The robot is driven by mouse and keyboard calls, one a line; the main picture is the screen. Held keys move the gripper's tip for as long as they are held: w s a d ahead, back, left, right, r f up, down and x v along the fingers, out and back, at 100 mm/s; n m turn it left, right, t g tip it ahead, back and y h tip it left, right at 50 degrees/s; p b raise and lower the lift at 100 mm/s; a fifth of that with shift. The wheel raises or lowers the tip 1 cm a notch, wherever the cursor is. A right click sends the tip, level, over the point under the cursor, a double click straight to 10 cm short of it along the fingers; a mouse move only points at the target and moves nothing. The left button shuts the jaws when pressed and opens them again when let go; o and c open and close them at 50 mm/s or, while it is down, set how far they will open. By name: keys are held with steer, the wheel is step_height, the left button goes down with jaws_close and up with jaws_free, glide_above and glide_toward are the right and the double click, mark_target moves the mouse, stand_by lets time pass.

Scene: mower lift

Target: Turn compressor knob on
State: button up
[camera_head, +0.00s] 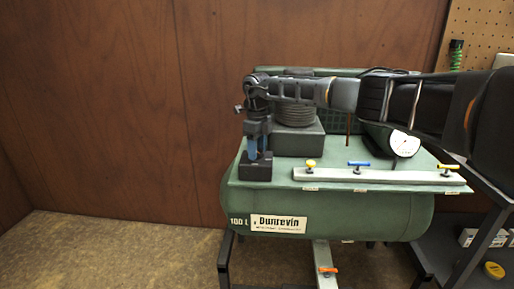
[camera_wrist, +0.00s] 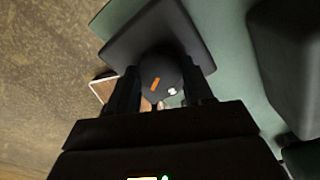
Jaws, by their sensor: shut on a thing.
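The compressor knob (camera_wrist: 161,76) is dark and round with an orange pointer line and a small white mark. It shows in the wrist view between the two fingers of my gripper (camera_wrist: 160,88), which is shut on it. The knob sits on a dark square box (camera_wrist: 118,50). In the head view this switch box (camera_head: 255,169) stands at the left front of the green compressor (camera_head: 330,215), and my gripper (camera_head: 258,148) points straight down onto it. The knob itself is hidden there by the fingers.
A pale manifold bar (camera_head: 375,177) with a yellow, a blue and another yellow valve runs right of the box. A white gauge (camera_head: 404,144) and a dark pump block (camera_head: 297,138) stand behind. An orange-handled valve (camera_head: 328,270) is below. The left floor is clear.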

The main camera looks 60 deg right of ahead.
steer(key=n, duration=0.6)
steer(key=shift+r+n, duration=0.1)
steer(key=shift+n, duration=0.2)
steer(key=n, duration=0.5)
steer(key=shift+w+d, duration=0.1)
steer(key=shift+n, duration=0.3)
steer(key=o, duration=1)
step_height(320, 180, up, 8)
steer(key=shift+f, duration=0.15)
stand_by(0.3)
